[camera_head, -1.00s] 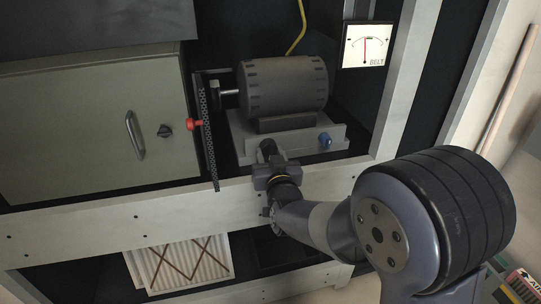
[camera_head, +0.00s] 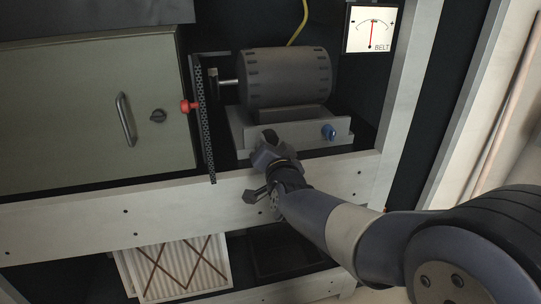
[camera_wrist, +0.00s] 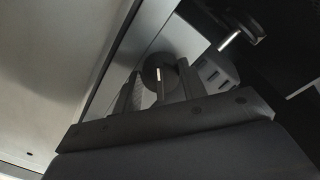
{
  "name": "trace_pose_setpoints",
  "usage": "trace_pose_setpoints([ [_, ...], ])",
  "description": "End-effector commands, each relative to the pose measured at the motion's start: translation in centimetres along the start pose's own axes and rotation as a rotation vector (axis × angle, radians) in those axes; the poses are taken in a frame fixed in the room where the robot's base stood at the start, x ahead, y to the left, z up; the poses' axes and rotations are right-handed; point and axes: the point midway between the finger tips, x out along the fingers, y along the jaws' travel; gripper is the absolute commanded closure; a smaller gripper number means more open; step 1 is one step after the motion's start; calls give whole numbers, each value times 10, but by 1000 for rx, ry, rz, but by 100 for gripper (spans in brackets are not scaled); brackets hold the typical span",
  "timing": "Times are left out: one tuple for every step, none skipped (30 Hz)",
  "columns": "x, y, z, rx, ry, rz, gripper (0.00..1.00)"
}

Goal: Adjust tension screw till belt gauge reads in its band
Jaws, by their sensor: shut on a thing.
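The belt gauge (camera_head: 371,28) is a white dial marked BELT at the upper right. Its red needle stands nearly upright; whether it lies inside the small dark band is too fine to tell. My gripper (camera_head: 269,143) is at the front of the grey motor base (camera_head: 318,132), shut on the tension screw, which it mostly hides in the head view. In the wrist view, the dark round screw head (camera_wrist: 158,74) with a white line shows between the fingers of my gripper (camera_wrist: 160,84).
A perforated belt guard (camera_head: 206,125) with a red knob (camera_head: 188,106) stands left, beside a grey cabinet (camera_head: 85,120). A pale rack beam (camera_head: 165,203) runs below.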

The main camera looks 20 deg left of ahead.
Motion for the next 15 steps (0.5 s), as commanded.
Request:
trace_pose_setpoints([
  [0,2,2,28,1,-1,83],
  [0,1,2,43,-1,-1,83],
  [0,1,1,64,-2,-1,83],
  [0,1,1,77,-3,-1,83],
  [0,1,1,90,-3,-1,83],
  [0,0,0,105,-4,-1,83],
  [0,0,0,115,-5,-1,83],
  [0,0,0,123,-6,0,83],
  [0,0,0,133,-7,0,83],
  [0,0,0,140,-8,0,83],
  [0,0,0,146,-8,0,83],
  [0,0,0,151,-9,0,83],
  [0,0,0,154,-9,0,83],
  [0,0,0,157,-9,0,83],
  [0,0,-1,159,-9,0,83],
])
